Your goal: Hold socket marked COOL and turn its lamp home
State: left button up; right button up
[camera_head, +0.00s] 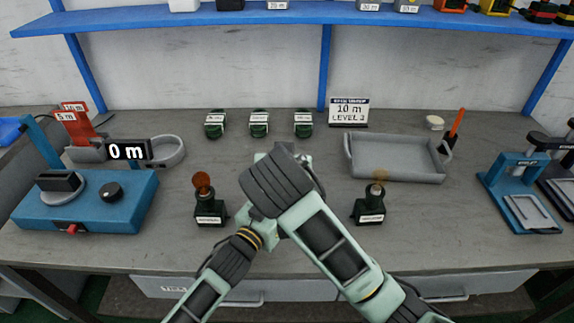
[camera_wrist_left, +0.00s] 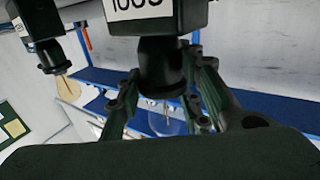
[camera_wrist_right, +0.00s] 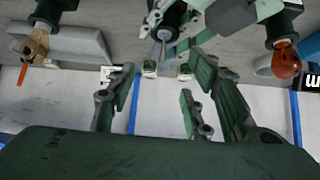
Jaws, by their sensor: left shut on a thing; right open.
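The socket marked COOL (camera_wrist_left: 150,20) is a black block with a white label, upside down in the left wrist view. My left gripper (camera_wrist_left: 160,80) is shut around its black collar. A clear lamp (camera_wrist_left: 170,120) shows beyond the collar, partly behind the fingers. In the right wrist view a dark collar with a clear lamp (camera_wrist_right: 160,48) shows at top middle, beside my pale left gripper. My right gripper (camera_wrist_right: 165,80) is open, its fingers empty and apart from the lamp. In the head view my arms cross at the middle and hide the held socket. How far the lamp is seated cannot be told.
A socket with an orange lamp (camera_head: 208,205) stands left, and one with an amber lamp (camera_head: 370,205) right. Several dark green items (camera_head: 259,124) sit behind. A grey tray (camera_head: 395,175) lies right; a blue device (camera_head: 90,210) stands left. The table front is clear.

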pick_arm(q)
jog(key=o, duration=1.3)
